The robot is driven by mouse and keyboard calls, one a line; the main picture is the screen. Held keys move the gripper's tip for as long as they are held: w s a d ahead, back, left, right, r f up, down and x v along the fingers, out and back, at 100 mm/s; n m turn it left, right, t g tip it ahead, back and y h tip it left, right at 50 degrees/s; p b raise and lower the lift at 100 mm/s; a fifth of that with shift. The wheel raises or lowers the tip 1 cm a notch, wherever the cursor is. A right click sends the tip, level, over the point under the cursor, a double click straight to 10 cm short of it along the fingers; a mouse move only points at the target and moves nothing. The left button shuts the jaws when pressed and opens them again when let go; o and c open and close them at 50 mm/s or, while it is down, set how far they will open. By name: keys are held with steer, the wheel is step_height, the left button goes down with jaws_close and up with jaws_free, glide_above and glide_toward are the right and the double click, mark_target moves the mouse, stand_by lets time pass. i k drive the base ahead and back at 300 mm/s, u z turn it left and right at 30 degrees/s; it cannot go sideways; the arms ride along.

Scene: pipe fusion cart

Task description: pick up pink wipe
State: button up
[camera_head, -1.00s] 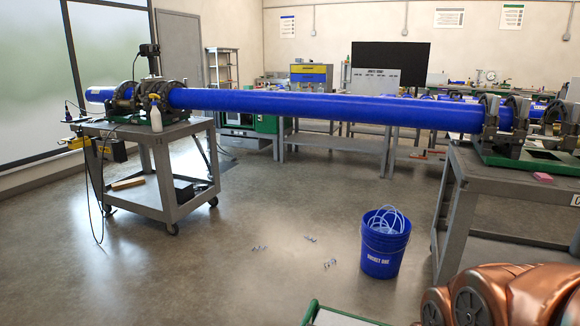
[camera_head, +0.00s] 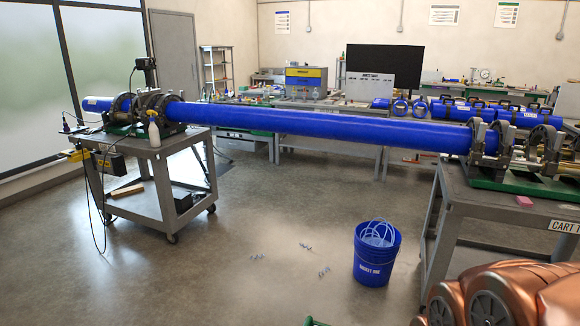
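The pink wipe (camera_head: 524,201) is a small pink block-like piece lying on the grey top of the right cart (camera_head: 480,200), near its front edge and in front of the green clamp base. Nothing touches it that I can see. Part of my copper-coloured arm (camera_head: 500,300) shows at the bottom right, below and in front of the right cart. My gripper is not in the picture.
A long blue pipe (camera_head: 320,128) spans from the left cart (camera_head: 150,150) to clamps (camera_head: 492,145) on the right cart. A blue bucket (camera_head: 376,256) with clear tubing stands on the floor left of the right cart. Small bits (camera_head: 324,272) lie on open floor.

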mark_target(523, 201)
steer(key=z, duration=1.35)
steer(key=k, duration=1)
steer(key=z, duration=0.65)
steer(key=i, duration=3.4)
